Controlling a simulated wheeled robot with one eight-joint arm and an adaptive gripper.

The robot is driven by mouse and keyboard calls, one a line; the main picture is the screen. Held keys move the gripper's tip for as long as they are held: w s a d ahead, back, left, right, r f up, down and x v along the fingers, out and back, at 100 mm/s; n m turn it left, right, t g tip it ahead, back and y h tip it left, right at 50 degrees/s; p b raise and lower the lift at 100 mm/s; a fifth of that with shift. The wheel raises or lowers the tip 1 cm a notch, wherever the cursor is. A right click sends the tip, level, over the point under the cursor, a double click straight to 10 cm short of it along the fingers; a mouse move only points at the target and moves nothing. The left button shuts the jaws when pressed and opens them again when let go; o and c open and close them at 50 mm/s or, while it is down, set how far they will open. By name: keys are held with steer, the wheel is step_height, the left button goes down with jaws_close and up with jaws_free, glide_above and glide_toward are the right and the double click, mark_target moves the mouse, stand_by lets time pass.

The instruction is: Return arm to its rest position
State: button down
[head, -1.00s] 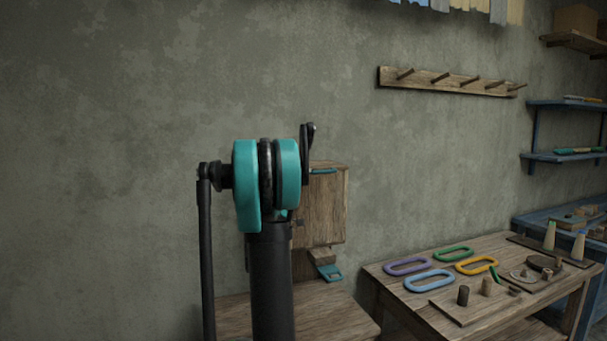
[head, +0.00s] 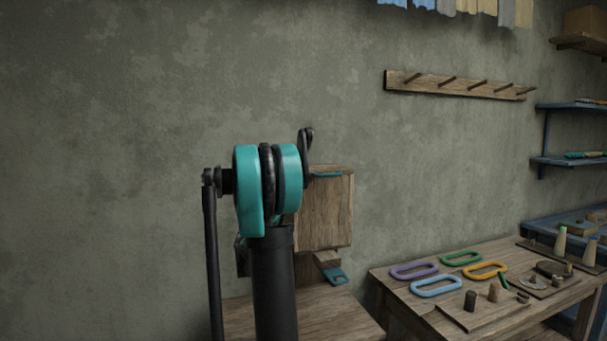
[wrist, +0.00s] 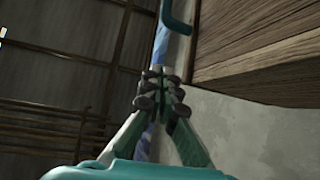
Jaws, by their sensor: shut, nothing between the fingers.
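My gripper (wrist: 160,85) shows in the wrist view, its fingers together at the middle of the picture with nothing between them. In the head view my teal and black arm stands upright and folded near the middle, and the gripper's fingertips cannot be made out there. Behind the arm is a wooden box (head: 328,215) with a teal handle. In the wrist view a wooden surface (wrist: 265,45) with a teal handle (wrist: 177,20) lies to the upper right of the fingers, apart from them in the picture.
A wooden table (head: 405,296) at right holds a purple ring (head: 413,271), a blue ring (head: 436,287), other coloured rings and small wooden pegs. A peg rail (head: 460,85) hangs on the grey wall. A blue shelf (head: 575,161) is at far right. The wall at left is bare.

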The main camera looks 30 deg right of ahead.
steer(key=s+a+f+n+t+y, duration=0.15)
steer(key=s+f+y, duration=0.3)
steer(key=f, duration=0.45)
steer(key=s+a+f+n+y, duration=0.25)
steer(key=f+y, duration=0.25)
steer(key=f, duration=0.5)
steer(key=s+a+f+n+t+y, duration=0.1)
steer(key=s+f+n+y, duration=0.3)
steer(key=f, duration=0.5)
steer(key=s+a+f+n+y, duration=0.2)
steer(key=s+a+f+y, duration=0.1)
steer(key=a, duration=0.5)
steer(key=s+a+f+n+t+y, duration=0.1)
steer(key=s+a+f+n+y, duration=0.1)
steer(key=s+a+f+y, duration=0.2)
steer(key=s+a+f+n+y, duration=0.2)
steer(key=a+f+y, duration=0.5)
steer(key=a, duration=0.7)
step_height(320, 180, down, 2)
steer(key=shift+s+a+f+t, duration=0.2)
steer(key=shift+s+t, duration=0.15)
steer(key=shift+s, duration=0.5)
